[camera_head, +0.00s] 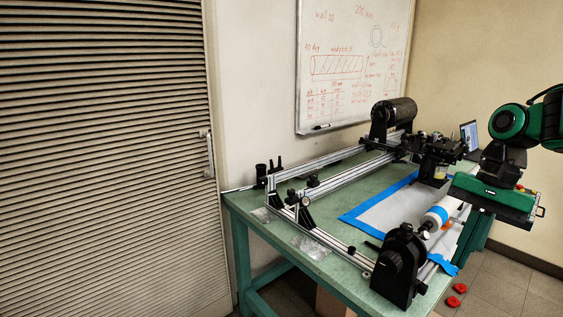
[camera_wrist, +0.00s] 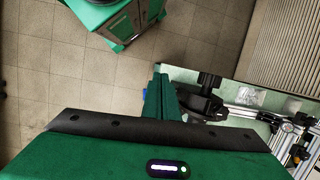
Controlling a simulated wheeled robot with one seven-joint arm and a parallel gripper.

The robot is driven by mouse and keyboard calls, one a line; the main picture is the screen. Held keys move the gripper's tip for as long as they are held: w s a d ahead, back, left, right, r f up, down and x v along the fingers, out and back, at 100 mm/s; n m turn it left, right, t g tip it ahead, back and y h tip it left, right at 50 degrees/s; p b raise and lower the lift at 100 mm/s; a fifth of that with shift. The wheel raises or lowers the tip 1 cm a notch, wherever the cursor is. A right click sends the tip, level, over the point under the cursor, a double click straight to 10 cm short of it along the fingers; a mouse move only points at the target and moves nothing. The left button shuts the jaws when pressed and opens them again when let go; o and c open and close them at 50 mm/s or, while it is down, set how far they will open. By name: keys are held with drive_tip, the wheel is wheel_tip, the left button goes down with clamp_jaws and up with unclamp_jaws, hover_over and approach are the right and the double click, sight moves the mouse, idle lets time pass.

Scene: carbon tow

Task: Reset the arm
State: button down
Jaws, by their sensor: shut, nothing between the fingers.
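My gripper (camera_wrist: 161,78) shows in the wrist view as two green fingers pressed together, with nothing between them. In the head view, the green body of my gripper hangs at the right, by the right side of the workbench (camera_head: 261,218). The arm bends down to it from the upper right. In the wrist view, a black machine part (camera_wrist: 205,104) appears just right of the fingers; I cannot tell the distance between them.
A winding machine with aluminium rails (camera_head: 345,172) fills much of the bench. A black motor housing (camera_head: 398,268) stands at the front, near a white roller with blue tape (camera_head: 437,216). A laptop (camera_head: 469,135) is behind. Red pieces (camera_head: 457,290) lie on the floor.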

drive_tip(key=c, duration=2.2)
unclamp_jaws()
drive_tip(key=s+d+f+n, duration=0.1)
drive_tip(key=s+f, duration=0.1)
drive_tip(key=s, duration=0.3)
drive_tip(key=s+d+f+t+h, duration=0.1)
drive_tip(key=s+d+f, duration=0.1)
drive_tip(key=s, duration=0.3)
drive_tip(key=s+d+f+n+h, duration=0.1)
drive_tip(key=s+d+f, duration=0.1)
drive_tip(key=s, duration=0.3)
drive_tip(key=shift+s+f+n, duration=0.25)
drive_tip(key=shift+f+n, duration=0.05)
drive_tip(key=shift+f, duration=0.6)
drive_tip(key=o, duration=0.5)
drive_tip(key=shift+s+d+f, duration=0.1)
drive_tip(key=shift+s+d, duration=0.05)
drive_tip(key=shift+s, duration=0.05)
drive_tip(key=shift+c, duration=0.3)
drive_tip(key=shift+d, duration=0.1)
